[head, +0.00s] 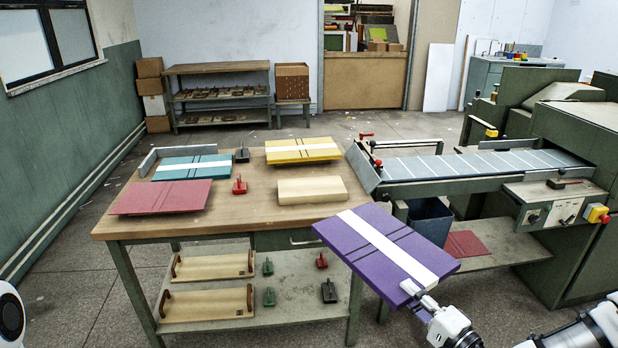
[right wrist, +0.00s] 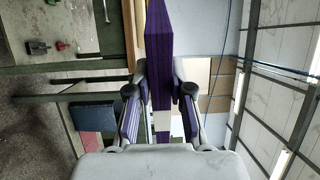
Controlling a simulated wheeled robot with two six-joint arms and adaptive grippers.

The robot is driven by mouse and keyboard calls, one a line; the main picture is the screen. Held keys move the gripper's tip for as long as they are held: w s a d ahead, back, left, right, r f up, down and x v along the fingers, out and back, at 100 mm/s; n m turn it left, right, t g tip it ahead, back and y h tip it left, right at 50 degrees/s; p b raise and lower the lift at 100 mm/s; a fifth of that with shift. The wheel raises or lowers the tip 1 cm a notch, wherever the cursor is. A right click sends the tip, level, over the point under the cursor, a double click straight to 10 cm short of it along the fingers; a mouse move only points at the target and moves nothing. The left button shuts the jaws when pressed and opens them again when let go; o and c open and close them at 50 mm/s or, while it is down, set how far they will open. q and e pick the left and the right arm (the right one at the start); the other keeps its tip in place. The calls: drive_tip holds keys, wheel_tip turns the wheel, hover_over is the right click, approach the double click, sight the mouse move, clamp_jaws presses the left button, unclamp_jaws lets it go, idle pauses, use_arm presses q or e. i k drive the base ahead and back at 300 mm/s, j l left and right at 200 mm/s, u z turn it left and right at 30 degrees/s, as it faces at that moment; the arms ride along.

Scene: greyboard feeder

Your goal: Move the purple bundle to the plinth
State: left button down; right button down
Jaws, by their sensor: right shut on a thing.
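The purple bundle (head: 375,250), a flat stack with a white band and dark lines, is held in the air off the table's front right corner. My right gripper (head: 418,291) is shut on its near edge. In the right wrist view the bundle (right wrist: 159,35) stands edge-on between the two fingers of the gripper (right wrist: 160,88). A plain beige block (head: 312,190), which looks like the plinth, lies on the table behind and left of the bundle, with its top bare. My left gripper is out of view.
The wooden table (head: 240,212) also bears a teal bundle (head: 190,168), a yellow bundle (head: 302,150), a red board (head: 162,197) and small clamps. A feeder machine with a striped belt (head: 470,166) stands at the right. A blue bin (head: 430,222) is below it.

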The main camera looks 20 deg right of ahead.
sight(312, 185)
drive_tip(key=i+j, duration=0.1)
drive_tip(key=i, duration=0.8)
